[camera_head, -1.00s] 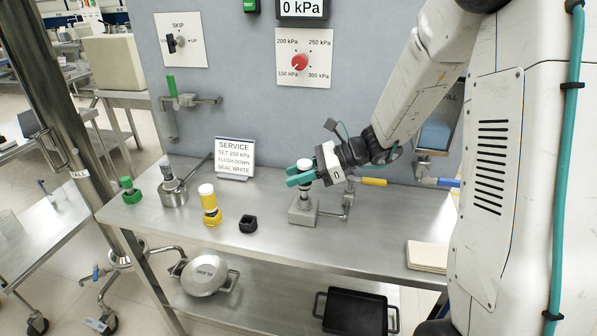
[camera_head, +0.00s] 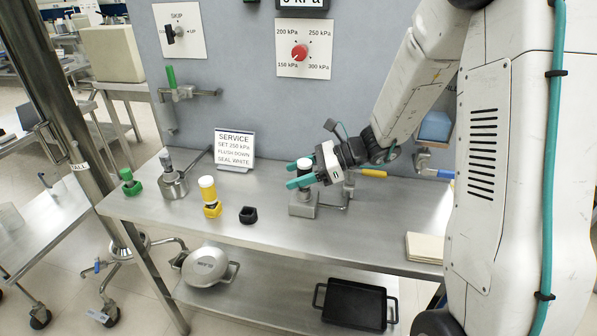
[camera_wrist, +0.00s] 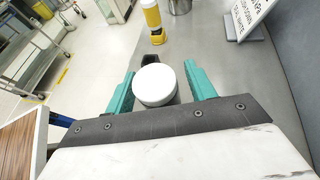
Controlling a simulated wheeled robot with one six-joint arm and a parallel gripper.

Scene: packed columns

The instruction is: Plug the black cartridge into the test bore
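The black cartridge (camera_head: 300,177) stands upright at the metal test block (camera_head: 303,208), its dark body showing between my fingers. Its white cap (camera_head: 304,163) is seen from above in the wrist view (camera_wrist: 155,84). My gripper (camera_head: 297,174) has its teal fingers on either side of the cartridge. It looks open, with a narrow gap beside the cap in the wrist view (camera_wrist: 160,84). The bore mouth is hidden, so the depth of the cartridge in it cannot be told. The black holder (camera_head: 248,215) on the bench is empty.
A yellow cartridge (camera_head: 209,192) with a white cap stands in a yellow holder. A red pressure knob (camera_head: 299,52) is on the panel. The bench front is clear.

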